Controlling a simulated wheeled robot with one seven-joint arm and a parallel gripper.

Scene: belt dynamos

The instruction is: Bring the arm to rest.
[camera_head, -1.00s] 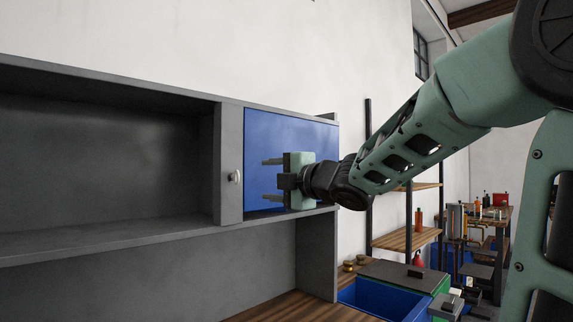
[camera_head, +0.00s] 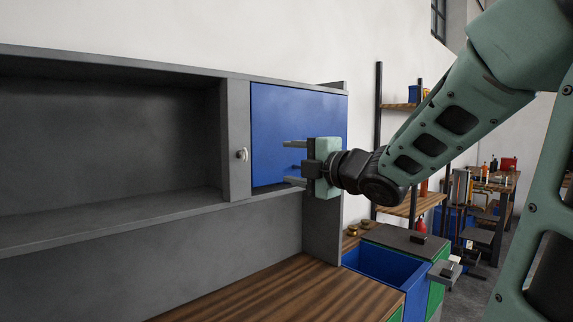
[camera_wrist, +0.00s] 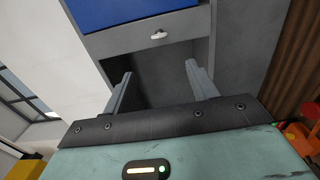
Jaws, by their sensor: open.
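My gripper (camera_head: 288,162) is open and empty, with its two fingers apart and pointing left. In the head view it is in front of the lower right part of a blue panel (camera_head: 285,115) on a grey wall cabinet (camera_head: 236,120). A small metal handle (camera_head: 242,154) is on the grey upright left of the panel, apart from the fingers. In the wrist view the fingers (camera_wrist: 158,72) stand apart with nothing between them, and a handle (camera_wrist: 158,34) shows ahead of them below a blue surface (camera_wrist: 125,10).
An open, empty grey shelf (camera_head: 100,130) is at left. A wooden worktop (camera_head: 270,295) lies below, clear where seen. A blue bin (camera_head: 385,266) and a grey-topped unit (camera_head: 405,240) stand at its right. Shelving (camera_head: 378,130) and a cluttered bench (camera_head: 495,180) are behind my arm.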

